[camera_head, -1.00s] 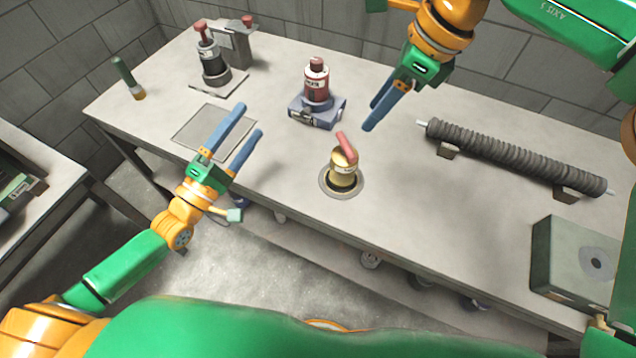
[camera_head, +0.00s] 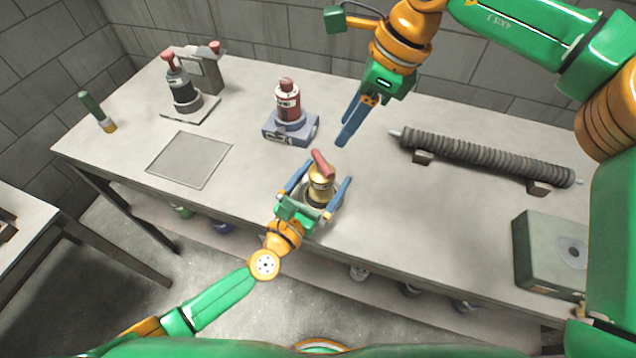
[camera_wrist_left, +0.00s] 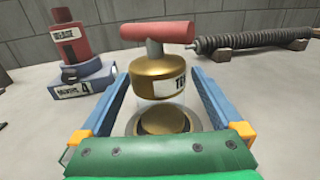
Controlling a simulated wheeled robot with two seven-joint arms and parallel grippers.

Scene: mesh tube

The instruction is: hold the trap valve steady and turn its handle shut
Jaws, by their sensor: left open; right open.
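The trap valve is a brass body (camera_head: 321,187) with a red bar handle (camera_head: 322,163) on top. It stands upright on a round base in the bench. In the left wrist view the brass body (camera_wrist_left: 157,75) has a label, and the red handle (camera_wrist_left: 157,31) lies roughly across the picture. My left gripper (camera_head: 318,183) is open, with its blue fingers on either side of the valve. Gaps show between the fingers and the brass in the left wrist view. My right gripper (camera_head: 352,135) is open and empty above the bench, behind and right of the valve.
A red-bodied device (camera_head: 289,105) on a blue base stands behind the valve. A black device (camera_head: 184,90) with a red top stands at back left. A ribbed mesh tube (camera_head: 485,155) lies on blocks at right. A grey-green box (camera_head: 545,250) sits at front right. A flat square plate (camera_head: 190,160) lies at left.

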